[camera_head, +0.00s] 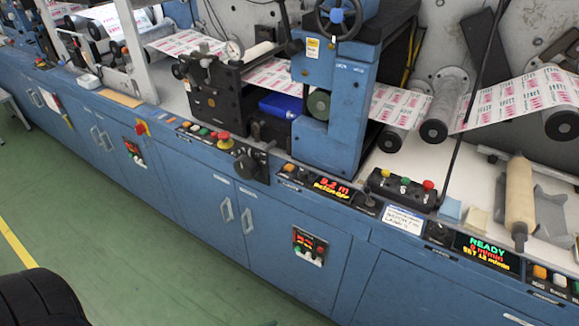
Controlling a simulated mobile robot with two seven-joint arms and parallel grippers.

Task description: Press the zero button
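A long blue machine front (200,190) runs from upper left to lower right with several button panels along its top edge. A small counter display (331,188) near the middle reads about "8.2 m" in red above a yellow line. Small buttons, one of them orange (289,168), sit just left of it. Their labels are too small to read, so I cannot tell which button is the zero button. Neither of my grippers shows in this view.
A red mushroom button (224,137), a black box with coloured buttons (402,186), a READY display (487,249) and a lower red-digit controller (309,245) share the front. A wooden-looking roller (519,195) lies right. Green floor (90,215) is clear.

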